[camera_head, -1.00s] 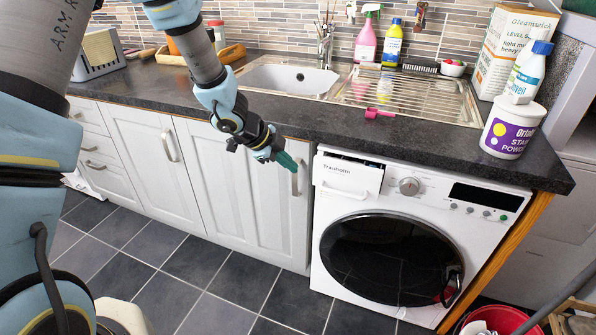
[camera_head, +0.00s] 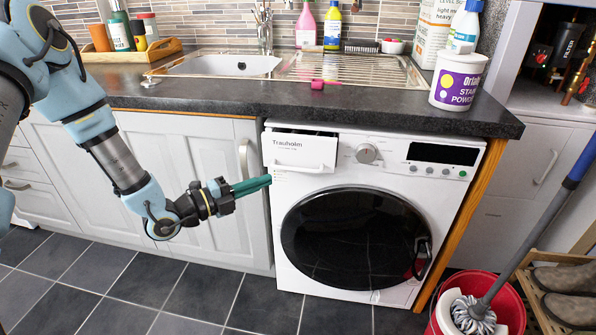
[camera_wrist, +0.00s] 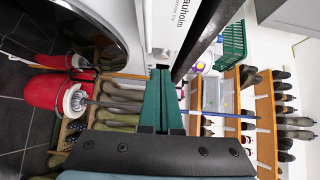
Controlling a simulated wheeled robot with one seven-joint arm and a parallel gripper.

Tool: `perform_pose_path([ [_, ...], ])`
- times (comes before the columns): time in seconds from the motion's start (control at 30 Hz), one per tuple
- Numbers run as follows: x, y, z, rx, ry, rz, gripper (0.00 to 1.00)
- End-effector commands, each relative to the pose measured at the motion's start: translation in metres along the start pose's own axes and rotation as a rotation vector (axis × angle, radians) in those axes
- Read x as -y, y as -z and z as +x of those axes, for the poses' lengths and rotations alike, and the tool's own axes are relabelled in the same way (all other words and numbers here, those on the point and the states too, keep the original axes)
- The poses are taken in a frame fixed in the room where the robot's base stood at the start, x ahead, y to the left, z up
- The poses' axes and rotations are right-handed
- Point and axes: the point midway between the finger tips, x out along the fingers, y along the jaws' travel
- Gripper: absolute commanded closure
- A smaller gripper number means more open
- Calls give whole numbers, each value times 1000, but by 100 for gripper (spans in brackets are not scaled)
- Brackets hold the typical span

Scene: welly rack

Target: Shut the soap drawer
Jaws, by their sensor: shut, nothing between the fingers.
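The soap drawer (camera_head: 300,152) is the white panel marked "Trauholm" at the top left of the washing machine (camera_head: 272,225). It stands out from the machine front, with a dark gap along its top edge. My gripper (camera_head: 270,181) is shut and empty, its green fingers pointing right. In the head view the tips appear just left of and slightly below the drawer; I cannot tell the exact gap in depth. In the wrist view the drawer front (camera_wrist: 163,25) shows sideways beyond the fingertips (camera_wrist: 160,70).
The dark worktop (camera_head: 225,100) overhangs the machine. A white cupboard door (camera_head: 205,180) with a handle is behind my gripper. A red mop bucket (camera_head: 512,305) and a boot rack (camera_head: 540,300) stand at the right. The tiled floor in front is clear.

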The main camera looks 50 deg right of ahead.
Motion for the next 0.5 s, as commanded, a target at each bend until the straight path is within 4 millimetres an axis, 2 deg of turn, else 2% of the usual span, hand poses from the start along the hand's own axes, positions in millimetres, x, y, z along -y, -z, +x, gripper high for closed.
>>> perform_pose_path([
  [0.13,1,-1,6,9,19,23,100],
  [0.27,3,0,24,8,19,22,100],
  [0.5,4,0,74,7,18,21,100],
])
